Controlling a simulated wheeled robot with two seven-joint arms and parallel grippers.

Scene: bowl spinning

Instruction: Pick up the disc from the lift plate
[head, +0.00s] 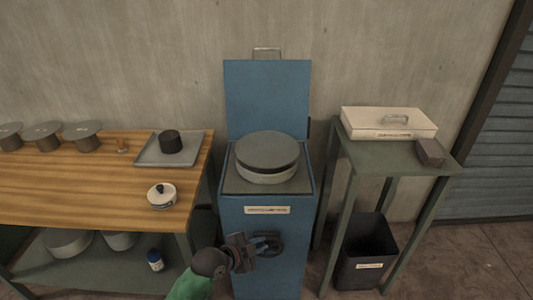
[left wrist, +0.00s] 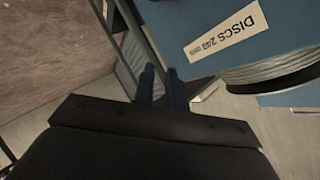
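A round grey disc (head: 267,150) lies flat on top of a pale round stack (head: 268,176) in the open top of the blue cabinet (head: 262,262). The lift plate under the stack cannot be made out. My left gripper (head: 268,244) is low in front of the cabinet, below its label and well below the disc. Its two fingers also show in the left wrist view (left wrist: 161,86), a little apart, with nothing seen held between them. In that view the edge of the round stack (left wrist: 280,70) shows at the right, away from the fingers. My right gripper is out of view.
The cabinet's raised lid (head: 267,98) stands behind the disc. A wooden bench (head: 85,190) with a grey tray (head: 147,158) is at the left. A green side table (head: 385,158) with a white box (head: 388,120) is at the right, a black bin (head: 367,255) beneath.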

